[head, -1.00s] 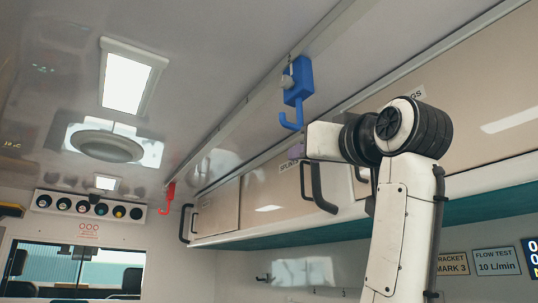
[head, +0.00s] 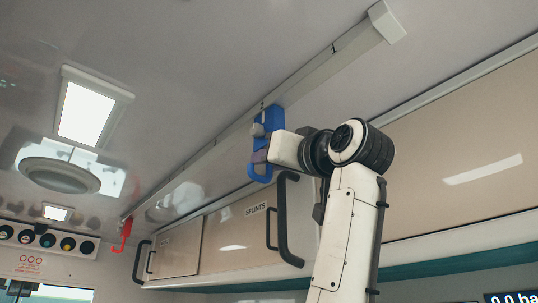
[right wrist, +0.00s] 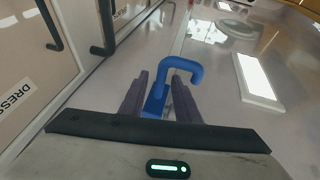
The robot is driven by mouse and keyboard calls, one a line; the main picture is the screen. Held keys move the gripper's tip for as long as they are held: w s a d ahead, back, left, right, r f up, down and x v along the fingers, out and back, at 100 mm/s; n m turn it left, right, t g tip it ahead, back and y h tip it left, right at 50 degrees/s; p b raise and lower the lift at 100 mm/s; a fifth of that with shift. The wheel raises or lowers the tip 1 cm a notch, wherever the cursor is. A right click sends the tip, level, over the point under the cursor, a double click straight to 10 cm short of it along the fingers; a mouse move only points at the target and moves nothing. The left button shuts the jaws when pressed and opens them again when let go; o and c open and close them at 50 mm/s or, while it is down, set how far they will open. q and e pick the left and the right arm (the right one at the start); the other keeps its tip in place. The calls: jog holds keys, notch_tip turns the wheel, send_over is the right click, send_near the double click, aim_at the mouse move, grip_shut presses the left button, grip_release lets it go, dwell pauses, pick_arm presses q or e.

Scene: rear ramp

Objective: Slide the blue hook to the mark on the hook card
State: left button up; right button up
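The blue hook (head: 266,120) hangs from the ceiling rail and has a block-like body with a hooked lower end. My right gripper (head: 261,155) is up at its lower part, seen from the side, and covers some of it. In the right wrist view the hook (right wrist: 181,65) curves past the fingertips, and its blue body shows between the two dark fingers of the gripper (right wrist: 161,88). The fingers stand close on either side; I cannot tell whether they press on it. I cannot make out the hook card or its mark. My left gripper is out of view.
The ceiling rail (head: 325,62) runs from an end cap (head: 387,20) at upper right down to a red hook (head: 124,233) at left. Overhead cabinets with black handles (head: 286,220) and a SPLINTS label run close beside it. A ceiling light (head: 90,112) is at left.

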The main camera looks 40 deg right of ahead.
jog(key=shift+w+r, duration=0.1)
jog(key=shift+w, duration=0.25)
grip_shut()
jog(key=shift+s+d, duration=0.1)
jog(key=shift+s, duration=0.05)
